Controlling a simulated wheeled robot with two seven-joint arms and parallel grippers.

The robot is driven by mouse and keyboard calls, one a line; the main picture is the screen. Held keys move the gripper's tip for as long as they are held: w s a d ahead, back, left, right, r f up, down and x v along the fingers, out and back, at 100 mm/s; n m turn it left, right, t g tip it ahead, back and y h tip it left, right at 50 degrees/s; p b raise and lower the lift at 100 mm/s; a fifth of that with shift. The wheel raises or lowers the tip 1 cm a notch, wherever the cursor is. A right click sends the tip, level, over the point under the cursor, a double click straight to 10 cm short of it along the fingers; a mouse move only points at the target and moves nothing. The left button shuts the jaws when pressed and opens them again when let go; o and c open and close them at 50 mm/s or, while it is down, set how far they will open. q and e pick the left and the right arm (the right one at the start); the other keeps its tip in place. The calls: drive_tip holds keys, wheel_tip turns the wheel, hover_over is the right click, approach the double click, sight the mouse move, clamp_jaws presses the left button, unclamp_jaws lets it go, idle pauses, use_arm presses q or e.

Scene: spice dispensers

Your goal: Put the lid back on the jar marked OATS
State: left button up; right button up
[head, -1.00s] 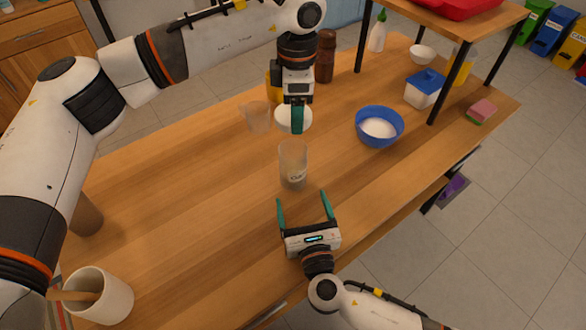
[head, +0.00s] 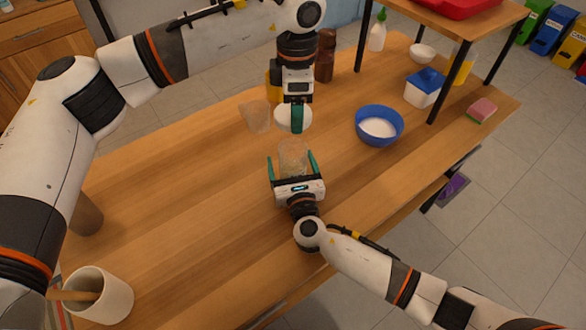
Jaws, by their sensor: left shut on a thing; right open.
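The clear jar (head: 293,155) stands upright on the wooden table, with pale contents low inside. Its label, seen a second ago, is now hidden behind my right gripper. My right gripper (head: 292,164) is open, with its two green fingers on either side of the jar; I cannot tell whether they touch it. My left gripper (head: 297,121) is shut on a round white lid (head: 282,121) and holds it behind and above the jar, apart from it.
An empty clear container (head: 256,117) stands left of the lid. A blue bowl (head: 369,138) with white contents is to the right. A blue-lidded box (head: 423,90), a sponge (head: 482,111) and a shelf are farther right. A crock (head: 113,296) stands front left. The left table middle is clear.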

sight(293, 165)
drive_tip(key=c, duration=1.5)
use_arm(q)
drive_tip(key=shift+f, duration=2.5)
drive_tip(key=shift+f, duration=0.15)
drive_tip(key=shift+f, duration=0.75)
drive_tip(key=shift+f, duration=0.55)
